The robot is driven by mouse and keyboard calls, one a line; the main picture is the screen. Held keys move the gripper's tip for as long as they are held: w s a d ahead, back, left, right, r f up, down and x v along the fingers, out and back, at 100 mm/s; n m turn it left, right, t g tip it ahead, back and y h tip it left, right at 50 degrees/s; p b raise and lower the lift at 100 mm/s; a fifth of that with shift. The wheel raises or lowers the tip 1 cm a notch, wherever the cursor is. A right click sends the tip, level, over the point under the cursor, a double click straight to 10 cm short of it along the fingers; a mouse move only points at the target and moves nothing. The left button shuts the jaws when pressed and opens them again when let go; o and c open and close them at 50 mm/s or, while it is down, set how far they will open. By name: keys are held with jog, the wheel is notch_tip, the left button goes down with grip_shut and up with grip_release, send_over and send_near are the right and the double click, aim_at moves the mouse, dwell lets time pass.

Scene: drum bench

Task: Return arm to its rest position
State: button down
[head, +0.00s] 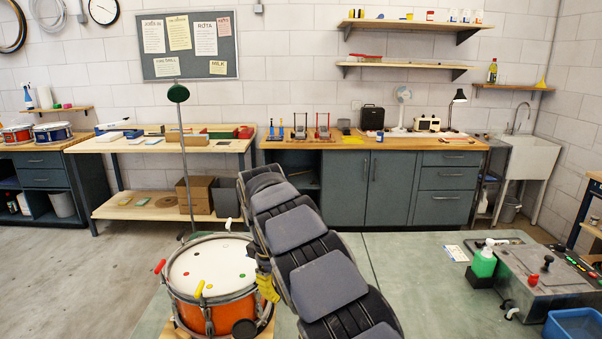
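My arm rises from the bottom edge, right of the picture's middle, and leans up and left in the head view. It bends at its top in front of the back bench, and a dark part of it runs down beside the drum. My gripper's fingers cannot be made out; the arm links hide that area. An orange drum (207,322) with a white head (212,263) stands just left of the arm. Small coloured dots and red and yellow handles show on it. A yellow item (267,287) shows partly between drum and arm; I cannot tell what it is.
The green bench top (408,262) is clear just right of my arm. A grey metal unit (540,280), a green bottle (484,262) and a blue bin (575,326) stand at the right. A dark-headed stand (178,94) rises behind the drum. Benches line the back wall.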

jog(key=s+d+r+m+g, duration=0.1)
jog(key=s+d+r+m, duration=0.2)
jog(key=s+d, duration=0.4)
jog(key=s+d+r+m, duration=0.4)
jog(key=s+d, duration=0.2)
jog(key=s, duration=0.2)
jog(key=s+d+f+m, duration=0.1)
jog(key=s+f+m, duration=0.1)
jog(key=s, duration=0.9)
jog(key=s+d+f+m+g+y, duration=0.1)
jog(key=s+f+m, duration=0.1)
jog(key=s, duration=0.9)
jog(key=shift+f+y, duration=0.15)
jog(key=shift+y, duration=0.15)
jog(key=shift+w, duration=0.1)
